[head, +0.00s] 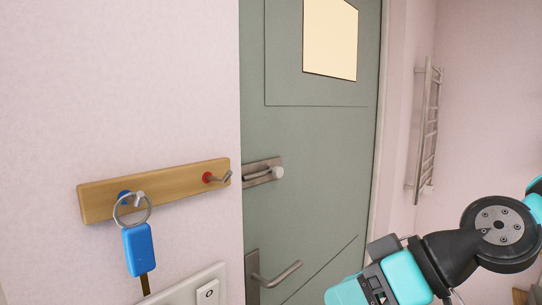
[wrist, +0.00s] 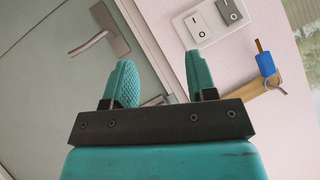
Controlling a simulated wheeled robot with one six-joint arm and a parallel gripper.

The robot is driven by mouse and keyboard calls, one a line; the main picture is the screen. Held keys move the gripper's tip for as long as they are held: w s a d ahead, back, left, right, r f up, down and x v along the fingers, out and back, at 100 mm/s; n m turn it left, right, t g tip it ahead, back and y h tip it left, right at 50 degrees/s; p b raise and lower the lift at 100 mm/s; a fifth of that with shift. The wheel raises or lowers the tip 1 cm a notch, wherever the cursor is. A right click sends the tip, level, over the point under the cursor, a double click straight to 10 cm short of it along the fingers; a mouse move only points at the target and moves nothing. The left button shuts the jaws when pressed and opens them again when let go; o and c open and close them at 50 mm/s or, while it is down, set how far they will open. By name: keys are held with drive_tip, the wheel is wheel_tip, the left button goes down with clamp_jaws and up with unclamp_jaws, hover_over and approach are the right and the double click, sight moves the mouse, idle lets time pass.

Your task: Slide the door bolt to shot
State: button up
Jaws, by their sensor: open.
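The door bolt (head: 260,173) is a metal plate with a bar and a pale round knob (head: 277,172). It is mounted on the grey-green door (head: 310,150) at its left edge, and the knob is at the plate's right end. In the head view my arm reaches in from the lower right, well apart from the bolt, with my gripper partly cut off. In the wrist view my gripper (wrist: 160,78) is open, its two teal fingers apart with nothing seen held between them.
A lever handle (head: 275,273) sits below the bolt. Left of the door, a wooden hook rail (head: 155,190) bears a blue-tagged key (head: 139,248) and an empty red hook (head: 207,178). A light switch (head: 207,292) is below. A towel rail (head: 428,130) hangs at right.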

drive_tip(key=w+r+t+y+p, duration=0.2)
drive_tip(key=w+r+t+y, duration=0.15)
drive_tip(key=w+r, duration=0.4)
drive_tip(key=m+t+p, duration=0.2)
drive_tip(key=m+t, duration=0.1)
drive_tip(key=t, duration=0.2)
approach(281, 172)
drive_tip(key=p+x, duration=0.9)
drive_tip(key=shift+a+r, duration=0.1)
drive_tip(key=shift+r, duration=0.15)
drive_tip(key=shift+w+a+f+p, duration=0.2)
drive_tip(key=shift+w+a+p, duration=0.25)
drive_tip(key=shift+a, duration=0.15)
drive_tip(key=shift+c, duration=0.5)
